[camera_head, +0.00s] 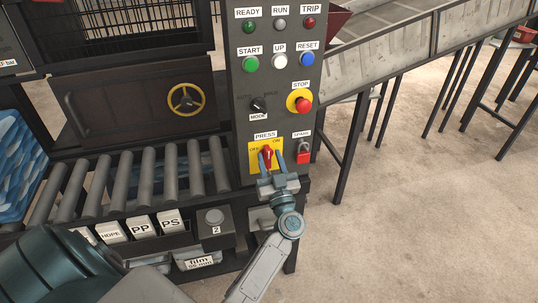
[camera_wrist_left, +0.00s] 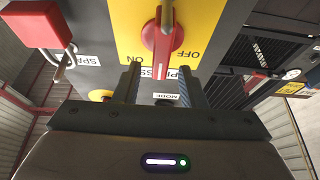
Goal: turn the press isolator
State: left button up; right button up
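The press isolator is a red rotary handle (camera_head: 267,153) on a yellow plate (camera_head: 253,159) marked OFF and ON, low on the dark control panel. In the left wrist view the red handle (camera_wrist_left: 162,42) is seen upside down and close, with a white line on it. My left gripper (camera_head: 271,162) is open in front of the handle. In the wrist view its two fingers (camera_wrist_left: 160,80) stand apart on either side of the handle's near end, with gaps visible. Whether they reach around it in depth is hard to tell. My right gripper is not in view.
A red padlock (camera_head: 303,154) under the SPARE label hangs close to the right of the handle. Above are the stop button (camera_head: 301,102) and mode knob (camera_head: 258,104). A roller conveyor (camera_head: 145,178) lies to the left. The floor at right is free.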

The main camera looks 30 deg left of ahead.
pick_arm(q)
jog(key=shift+x, duration=0.9)
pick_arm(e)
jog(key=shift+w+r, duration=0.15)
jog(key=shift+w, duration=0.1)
pick_arm(q)
jog(key=shift+c, duration=0.5)
grip_shut()
